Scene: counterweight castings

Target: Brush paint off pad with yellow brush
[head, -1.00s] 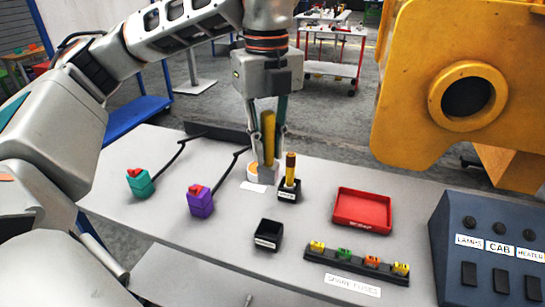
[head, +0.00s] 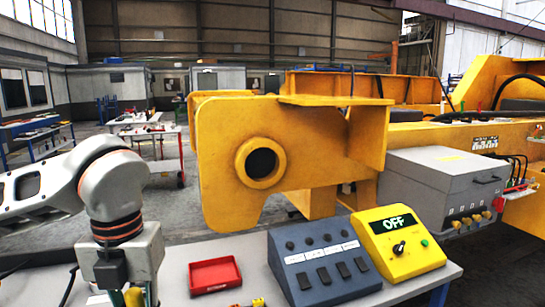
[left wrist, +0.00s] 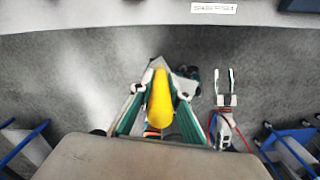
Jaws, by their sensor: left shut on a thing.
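My left gripper (left wrist: 160,85) is shut on the yellow brush (left wrist: 160,103) in the left wrist view, with a finger on each side of the handle. The brush's bristles are not clear there. In the head view the gripper is at the lower left, mostly cut off by the bottom edge, with a bit of yellow between its fingers. The yellow casting (head: 225,125) stands beyond the counter, with a raised ring (head: 262,163) around a dark bore. I cannot tell which surface is the pad, and I see no clear paint on it.
A red tray (head: 215,276) lies on the grey counter (head: 190,297). A blue-grey switch panel (head: 318,265) and a yellow box (head: 398,240) reading OFF stand to its right. Bare floor (left wrist: 80,70) fills most of the left wrist view.

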